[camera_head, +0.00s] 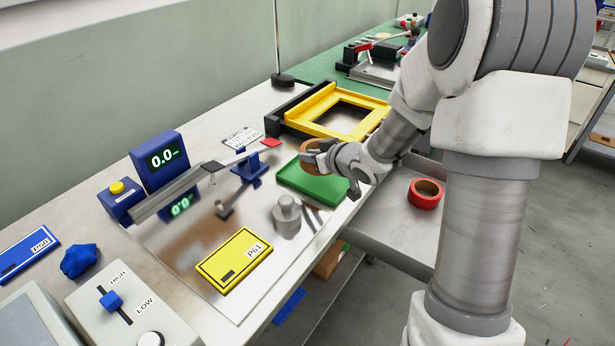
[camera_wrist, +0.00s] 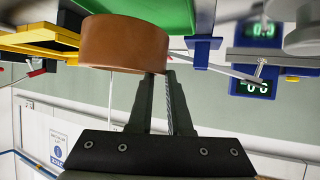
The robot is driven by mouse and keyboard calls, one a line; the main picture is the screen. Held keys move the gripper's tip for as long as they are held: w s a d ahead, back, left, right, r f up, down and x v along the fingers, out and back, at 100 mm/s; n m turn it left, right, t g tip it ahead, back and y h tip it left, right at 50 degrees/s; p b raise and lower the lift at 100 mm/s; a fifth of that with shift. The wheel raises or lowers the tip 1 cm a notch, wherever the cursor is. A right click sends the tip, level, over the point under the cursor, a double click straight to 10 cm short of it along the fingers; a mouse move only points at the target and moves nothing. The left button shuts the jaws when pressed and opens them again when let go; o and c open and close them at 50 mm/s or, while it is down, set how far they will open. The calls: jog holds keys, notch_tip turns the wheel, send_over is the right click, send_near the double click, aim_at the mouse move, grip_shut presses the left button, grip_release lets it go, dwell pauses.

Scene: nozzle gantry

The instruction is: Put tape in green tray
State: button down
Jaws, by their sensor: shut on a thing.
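My gripper (camera_head: 326,160) is shut on a brown roll of tape (camera_head: 307,146) and holds it over the green tray (camera_head: 318,186). In the wrist view, which looks upside down, the fingertips (camera_wrist: 160,76) grip the edge of the brown tape (camera_wrist: 122,44). The green tray (camera_wrist: 165,14) shows close beyond the roll. Whether the roll touches the tray is hard to tell. The tray lies flat on the bench, partly hidden by my gripper. A red roll of tape (camera_head: 426,193) lies on the grey surface to the right.
A yellow frame (camera_head: 318,125) stands behind the tray. A blue stand (camera_head: 250,170) and a metal weight (camera_head: 287,216) are left and front of it. A yellow P61 card (camera_head: 234,259), blue display (camera_head: 160,160) and HIGH/LOW control box (camera_head: 125,305) occupy the front left.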

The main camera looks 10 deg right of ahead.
aim_at(308, 169)
jog(key=shift+s+a+f, duration=0.1)
jog(key=shift+a+f, duration=0.3)
jog(key=shift+f+b, duration=0.65)
jog(key=shift+f, duration=1.15)
jog(key=shift+f, duration=0.1)
jog(key=c, duration=0.8)
grip_release()
jog(key=shift+c, duration=0.2)
jog(key=shift+d+r, duration=0.1)
jog(key=shift+r, duration=0.1)
jog(key=p+v, duration=0.2)
jog(key=v, duration=1)
jog(key=shift+p, duration=0.3)
